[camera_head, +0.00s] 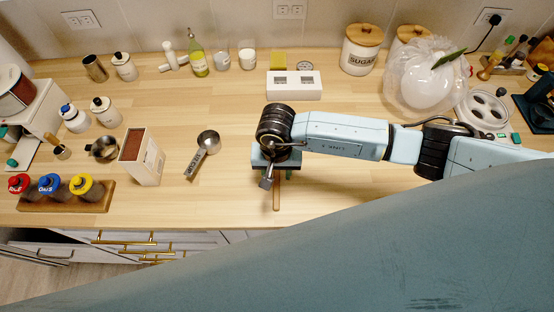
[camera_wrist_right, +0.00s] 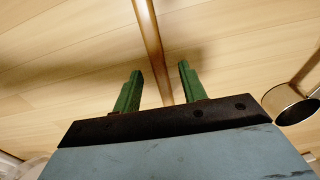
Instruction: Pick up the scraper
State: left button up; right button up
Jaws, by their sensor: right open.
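A thin brown wooden stick, which looks like the scraper's handle (camera_head: 276,193), lies on the wooden counter and points towards its front edge. Its other end is hidden under my right arm in the head view. My right gripper (camera_head: 270,172) is over it, pointing down. In the right wrist view the handle (camera_wrist_right: 149,38) runs between the two green fingers of the open gripper (camera_wrist_right: 160,78), with a gap on either side. I cannot tell how high the fingers are above the counter. My left gripper is not in view.
A white block (camera_head: 294,86) sits behind. A wooden rack (camera_head: 90,203) holds coloured-lid jars at left. The counter (camera_head: 225,205) is clear around the gripper.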

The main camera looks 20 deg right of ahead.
jog(key=shift+f, duration=0.3)
grip_shut()
